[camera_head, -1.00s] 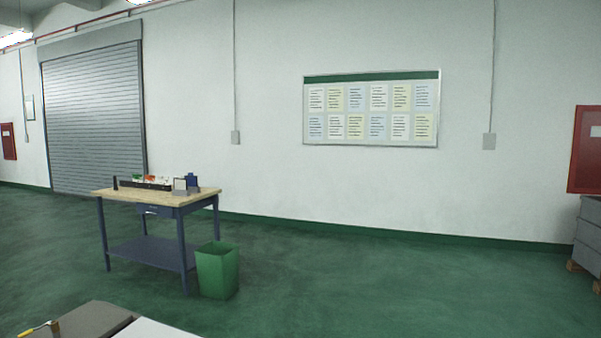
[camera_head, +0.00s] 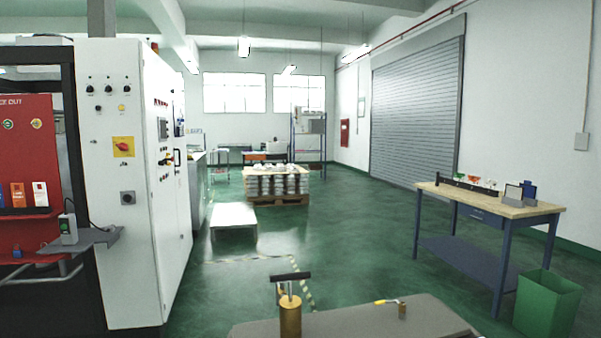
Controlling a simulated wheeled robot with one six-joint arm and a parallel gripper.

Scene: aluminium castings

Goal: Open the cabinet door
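A tall white cabinet (camera_head: 133,240) stands at the left in the head view. Its narrow near face carries black knobs and a red rotary switch on a yellow plate (camera_head: 123,147). Its long right face is seen at a steep angle, with a display, buttons and a dark handle (camera_head: 177,158). The door on that face looks shut, though the angle makes its seams hard to make out. My gripper is not in view.
A grey top (camera_head: 370,320) with a brass cylinder (camera_head: 290,315) is at the bottom. A workbench (camera_head: 490,205) and green bin (camera_head: 548,303) stand right. Green floor lies open between.

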